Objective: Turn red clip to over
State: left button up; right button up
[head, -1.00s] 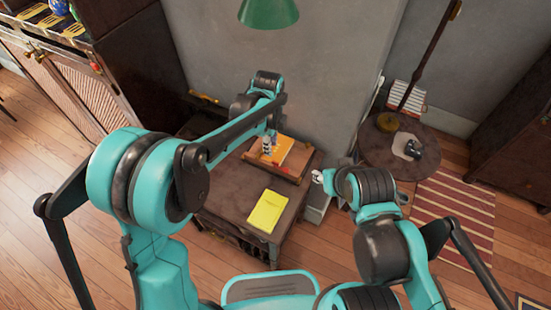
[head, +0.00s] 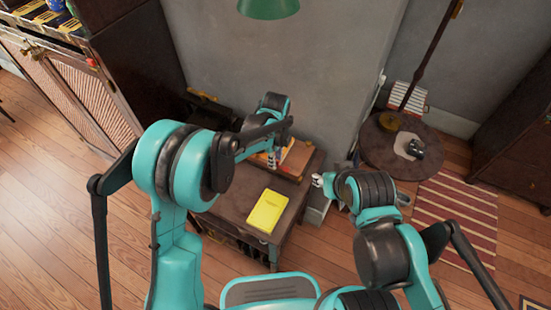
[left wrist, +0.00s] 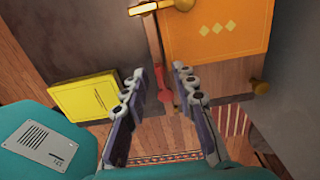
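A small red piece (left wrist: 165,96), which may be the red clip, shows in the left wrist view between my left fingers, beyond their tips. Its shape is hard to make out, and I cannot pick it out in the head view. My left gripper (left wrist: 160,72) is open, with a clear gap between its fingers. In the head view it (head: 271,162) hangs over the wooden tray on the low table. My right gripper (head: 317,180) is right of the table, small and partly hidden by its arm; its finger state is unclear.
An orange book (left wrist: 215,30) lies on the wooden tray (head: 293,170). A yellow book (head: 267,211) lies on the table's front part, and also shows in the left wrist view (left wrist: 88,95). A round table (head: 380,150) stands right. A wall rises behind the low table.

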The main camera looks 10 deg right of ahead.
pick_arm(q)
jog(key=shift+c, duration=0.3)
grip_shut()
jog(key=shift+n, duration=0.3)
jog(key=n, duration=0.3)
jog(key=shift+n, duration=0.3)
jog(key=n, duration=0.3)
jog(key=shift+n, duration=0.3)
jog(key=n, duration=1)
